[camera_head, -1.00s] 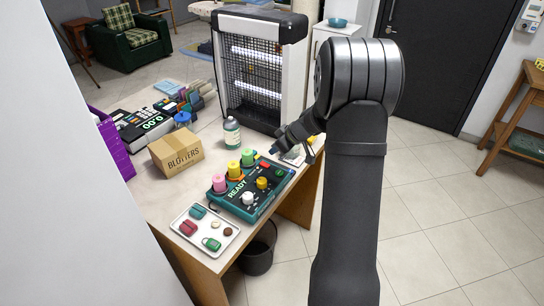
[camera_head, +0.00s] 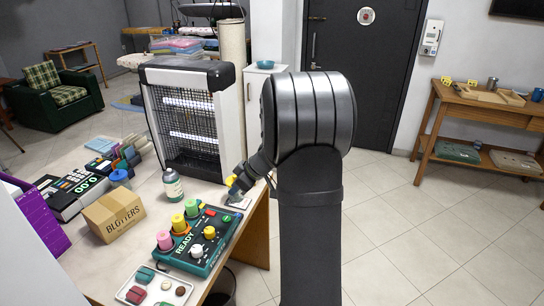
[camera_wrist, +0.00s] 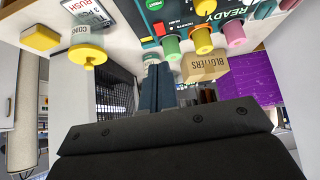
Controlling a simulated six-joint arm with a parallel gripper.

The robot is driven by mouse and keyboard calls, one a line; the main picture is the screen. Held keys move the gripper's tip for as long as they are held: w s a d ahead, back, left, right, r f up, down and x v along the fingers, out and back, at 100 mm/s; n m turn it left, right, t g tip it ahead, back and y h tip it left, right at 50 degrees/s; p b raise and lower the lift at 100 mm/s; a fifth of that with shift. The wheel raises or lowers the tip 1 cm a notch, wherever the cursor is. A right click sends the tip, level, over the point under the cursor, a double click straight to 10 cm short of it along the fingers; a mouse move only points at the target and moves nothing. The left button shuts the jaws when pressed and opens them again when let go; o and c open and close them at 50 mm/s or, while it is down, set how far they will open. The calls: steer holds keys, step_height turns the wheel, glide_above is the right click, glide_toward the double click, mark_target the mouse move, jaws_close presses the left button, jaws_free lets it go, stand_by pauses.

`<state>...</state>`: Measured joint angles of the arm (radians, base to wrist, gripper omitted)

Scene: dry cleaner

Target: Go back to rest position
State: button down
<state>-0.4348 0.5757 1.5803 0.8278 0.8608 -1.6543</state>
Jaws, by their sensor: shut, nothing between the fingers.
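My gripper (camera_head: 240,188) is over the right edge of the table, beside a small yellow piece (camera_head: 230,181). In the wrist view its dark fingers (camera_wrist: 157,88) are together with nothing between them. The thick black arm stands in front of the table's right side and hides part of the scene behind it. The teal console (camera_head: 207,243) marked READY, with pink, yellow and green pegs on it, lies to the left of my gripper.
A green-labelled bottle (camera_head: 172,184), a cage heater (camera_head: 190,115) and a BLOTTERS box (camera_head: 114,214) stand on the table. A white tray (camera_head: 130,290) is at the front. Open floor lies right of the arm, before a wooden side table (camera_head: 480,113).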

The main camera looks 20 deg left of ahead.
steer(key=x, duration=0.3)
steer(key=a+x, duration=0.1)
steer(key=x, duration=0.3)
steer(key=r+x, duration=0.1)
steer(key=x, duration=0.2)
steer(key=shift+a+f, duration=0.1)
steer(key=shift+a, duration=0.25)
steer(key=v, duration=0.4)
steer(key=shift+a+r, duration=0.25)
steer(key=shift+r, duration=0.15)
steer(key=shift+f, duration=0.1)
